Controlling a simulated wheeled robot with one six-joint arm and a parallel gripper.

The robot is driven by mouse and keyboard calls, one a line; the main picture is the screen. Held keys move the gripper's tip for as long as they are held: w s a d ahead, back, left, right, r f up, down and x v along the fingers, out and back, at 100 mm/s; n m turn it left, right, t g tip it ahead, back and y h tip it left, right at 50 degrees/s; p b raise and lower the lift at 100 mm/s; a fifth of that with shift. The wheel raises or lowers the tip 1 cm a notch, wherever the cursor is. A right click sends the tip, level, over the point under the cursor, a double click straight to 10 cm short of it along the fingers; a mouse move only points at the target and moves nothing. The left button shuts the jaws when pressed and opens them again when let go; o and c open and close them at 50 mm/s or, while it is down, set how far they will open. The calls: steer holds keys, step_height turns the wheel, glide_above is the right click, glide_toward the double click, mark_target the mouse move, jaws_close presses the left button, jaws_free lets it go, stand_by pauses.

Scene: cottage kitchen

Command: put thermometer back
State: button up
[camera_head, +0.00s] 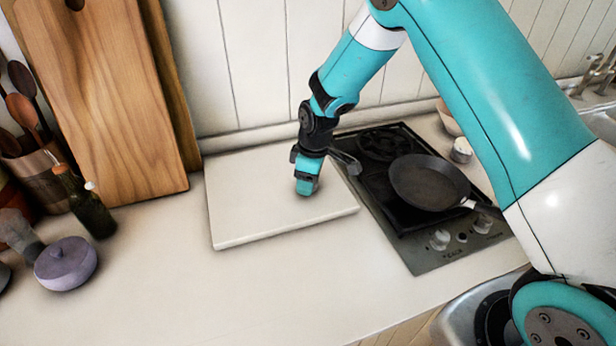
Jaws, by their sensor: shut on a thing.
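My gripper (306,188) points down over the pale slab (235,225) on the counter, close to its right side. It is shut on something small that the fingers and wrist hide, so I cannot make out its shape. I cannot pick out a thermometer anywhere in view. A dark grey, handle-like piece (346,161) shows just right of my gripper; I cannot tell what it belongs to.
A black hob (400,225) with a frying pan (428,182) stands right of the slab. Wooden boards (110,90) lean on the wall at left. A dark bottle (90,210), lilac lidded pot (66,263) and utensil holder (38,180) stand left. The front counter (230,300) is clear.

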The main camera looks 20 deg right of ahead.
steer(key=o, duration=0.6)
steer(key=shift+f, duration=0.15)
steer(key=o, duration=0.4)
steer(key=shift+r, duration=0.5)
step_height(320, 180, up, 10)
steer(key=d+r+b, duration=0.1)
steer(key=b, duration=0.2)
steer(key=s+a+r+m+y, duration=0.1)
steer(key=s+a+r, duration=0.1)
steer(key=s, duration=0.8)
steer(key=s+a+r+m+y, duration=0.1)
steer(key=s+r, duration=0.3)
steer(key=s, duration=0.6)
steer(key=s+a+r+m+y, duration=0.1)
steer(key=s+a+r+m, duration=0.1)
steer(key=s, duration=0.9)
steer(key=shift+a+r+g, duration=0.35)
steer(key=shift+r+g, duration=0.05)
steer(key=shift+r, duration=0.35)
